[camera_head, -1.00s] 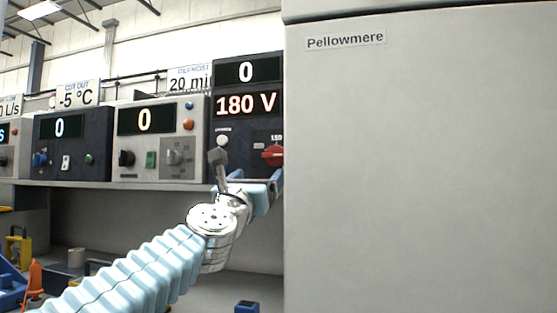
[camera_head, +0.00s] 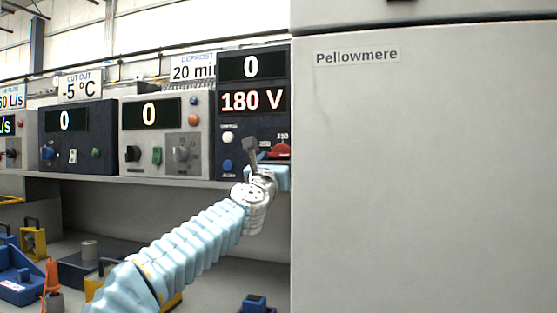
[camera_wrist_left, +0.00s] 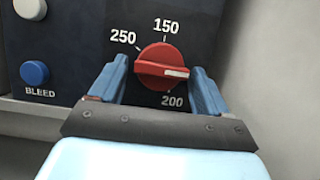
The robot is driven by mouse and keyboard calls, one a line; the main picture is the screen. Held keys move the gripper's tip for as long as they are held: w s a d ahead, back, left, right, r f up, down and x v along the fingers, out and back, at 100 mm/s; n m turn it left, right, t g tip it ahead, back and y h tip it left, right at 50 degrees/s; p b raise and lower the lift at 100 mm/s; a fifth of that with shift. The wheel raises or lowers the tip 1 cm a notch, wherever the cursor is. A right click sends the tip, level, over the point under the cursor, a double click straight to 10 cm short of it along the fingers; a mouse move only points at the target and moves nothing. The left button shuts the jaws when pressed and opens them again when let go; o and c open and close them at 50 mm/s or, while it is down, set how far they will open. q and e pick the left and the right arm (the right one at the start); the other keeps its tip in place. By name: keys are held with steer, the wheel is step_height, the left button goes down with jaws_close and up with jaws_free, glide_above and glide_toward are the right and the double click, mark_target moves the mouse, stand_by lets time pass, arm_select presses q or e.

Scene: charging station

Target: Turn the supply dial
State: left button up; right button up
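The supply dial (camera_head: 281,149) is a red knob on the dark panel under the "180 V" display. It is partly hidden by my left arm in the head view. In the left wrist view the dial (camera_wrist_left: 163,66) shows labels 150 above, 250 at upper left and 200 at lower right. Its white mark points right, between 150 and 200. My left gripper (camera_wrist_left: 160,82) is open, with one blue finger on each side of the dial and small gaps visible. It shows only partly in the head view (camera_head: 276,172). My right gripper is not in view.
A large grey "Pellowmere" cabinet (camera_head: 430,170) stands close on the right. White and blue buttons (camera_wrist_left: 35,72) lie left of the dial. Other panels (camera_head: 165,140) line the shelf to the left. A yellow item (camera_head: 33,238) and a blue tray (camera_head: 22,285) lie lower left.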

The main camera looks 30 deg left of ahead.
arm_select(q)
steer(key=c, duration=0.9)
steer(key=shift+o, duration=0.2)
steer(key=shift+m, duration=0.4)
steer(key=m+h+b, duration=0.1)
steer(key=m, duration=0.1)
steer(key=shift+a+m, duration=0.15)
steer(key=shift+m, duration=0.15)
steer(key=shift+s+a+r+m+h, duration=0.1)
steer(key=shift+m+h, duration=0.7)
steer(key=shift+m, duration=0.45)
steer(key=shift+a+m+h, duration=0.1)
steer(key=shift+m+h, duration=0.7)
steer(key=shift+m, duration=0.45)
steer(key=o, duration=1.1)
steer(key=shift+c, duration=0.2)
